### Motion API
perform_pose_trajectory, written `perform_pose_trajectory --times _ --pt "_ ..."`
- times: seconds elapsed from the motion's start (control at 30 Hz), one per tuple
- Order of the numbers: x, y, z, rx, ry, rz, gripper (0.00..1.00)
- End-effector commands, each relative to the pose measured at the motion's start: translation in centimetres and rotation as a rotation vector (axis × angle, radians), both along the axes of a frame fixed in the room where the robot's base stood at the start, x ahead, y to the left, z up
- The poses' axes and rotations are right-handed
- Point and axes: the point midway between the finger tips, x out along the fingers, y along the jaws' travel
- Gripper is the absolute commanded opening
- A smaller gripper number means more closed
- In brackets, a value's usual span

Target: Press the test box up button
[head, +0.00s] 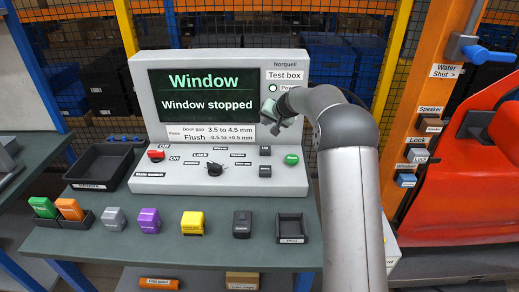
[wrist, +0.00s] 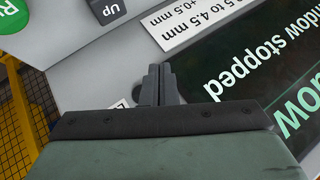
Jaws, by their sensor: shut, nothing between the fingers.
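The grey test box (head: 140,95) stands on the bench, its screen (head: 201,95) reading "Window stopped". The black up button (head: 265,150) is on its sloping panel, above a second black button (head: 265,171) and left of the round green button (head: 291,159). My gripper (head: 270,112) hangs in front of the box's upright face, right of the screen and above the up button. In the wrist view the shut, empty fingers (wrist: 161,72) point at the box; the up button (wrist: 107,11) is at the upper left, apart from them.
The panel also carries a red knob (head: 156,155) and a black rotary switch (head: 215,168). Several coloured blocks, such as a yellow one (head: 193,223), stand along the bench front. A black tray (head: 100,165) is at left. A red car door (head: 455,185) is at right.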

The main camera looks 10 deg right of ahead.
Motion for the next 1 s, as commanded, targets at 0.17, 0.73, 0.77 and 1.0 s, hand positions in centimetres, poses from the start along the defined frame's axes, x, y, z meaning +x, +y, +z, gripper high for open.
perform_pose_trajectory --times 0.17,0.73,0.77,1.0 --pt "0.0 0.0 0.0 -0.001 0.000 0.001 0.00" --pt "-0.1 0.0 -4.1 -0.001 0.002 0.001 0.00" --pt "-0.1 0.0 -4.5 0.000 0.003 0.001 0.00" --pt "-0.1 0.0 -8.0 -0.001 0.001 0.001 0.00"
